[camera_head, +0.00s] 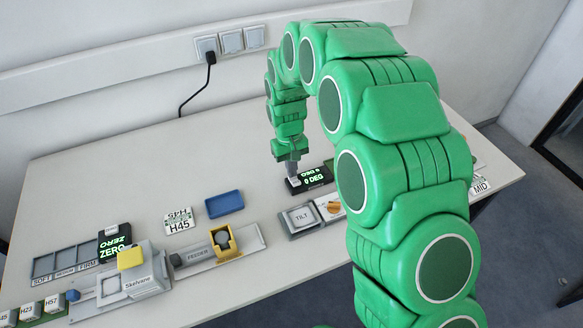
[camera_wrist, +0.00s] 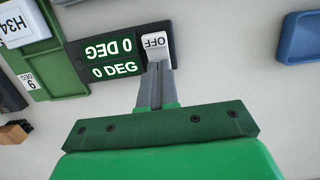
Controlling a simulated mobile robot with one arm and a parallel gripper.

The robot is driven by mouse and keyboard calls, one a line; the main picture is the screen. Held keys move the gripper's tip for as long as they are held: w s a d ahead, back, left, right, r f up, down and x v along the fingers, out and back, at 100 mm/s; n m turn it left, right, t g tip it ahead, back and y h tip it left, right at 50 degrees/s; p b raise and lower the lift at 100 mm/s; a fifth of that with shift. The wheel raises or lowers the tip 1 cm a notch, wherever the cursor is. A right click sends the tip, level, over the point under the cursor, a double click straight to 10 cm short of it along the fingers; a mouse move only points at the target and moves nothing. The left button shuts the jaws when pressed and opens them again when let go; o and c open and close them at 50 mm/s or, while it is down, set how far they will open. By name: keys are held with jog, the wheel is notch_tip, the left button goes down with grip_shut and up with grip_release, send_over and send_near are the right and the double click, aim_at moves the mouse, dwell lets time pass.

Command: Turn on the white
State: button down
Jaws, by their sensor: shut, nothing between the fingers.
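A black display box (camera_head: 318,182) with green "0 DEG" text stands on the table under my arm. In the wrist view the display box (camera_wrist: 100,75) has a white rocker switch (camera_wrist: 155,41) at its right end, marked "OFF" and seen upside down. My gripper (camera_wrist: 158,68) is shut and empty. Its fingertips are at the lower edge of the white switch; I cannot tell if they touch it. In the head view my gripper (camera_head: 292,168) points down at the box's left end and partly hides the switch.
A grey TILT block (camera_head: 299,219) stands in front of the display box. A blue tray (camera_head: 224,204), an H45 card (camera_head: 180,225), a FEEDER unit (camera_head: 200,256) and a ZERO display (camera_head: 114,244) lie left. The table between the blue tray and wall is clear.

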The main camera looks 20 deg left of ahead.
aim_at(295, 182)
jog(key=shift+s+d+f+g+h, duration=0.3)
jog(key=shift+s+d+f, duration=0.55)
jog(key=shift+s, duration=0.1)
jog(key=shift+r, duration=0.35)
jog(key=w+a+v, duration=0.1)
jog(key=v, duration=1.3)
jog(key=s+d+r+m+y, duration=0.1)
jog(key=d+r, duration=0.3)
jog(key=d, duration=0.3)
jog(key=s+d+r+m, duration=0.1)
jog(key=s+d+r, duration=0.1)
jog(key=d+r, duration=0.35)
jog(key=s+d+r+m, duration=0.2)
jog(key=s+d, duration=0.4)
jog(key=d, duration=0.7)
jog(key=s+d+m, duration=0.2)
jog(key=s+d, duration=0.5)
jog(key=s, duration=0.4)
jog(key=s+d+m+y, duration=0.1)
jog(key=s+d+m, duration=0.2)
jog(key=s+d, duration=0.4)
jog(key=s+f, duration=0.1)
jog(key=s, duration=0.3)
jog(key=shift+s+d, duration=0.2)
jog(key=shift+s, duration=0.1)
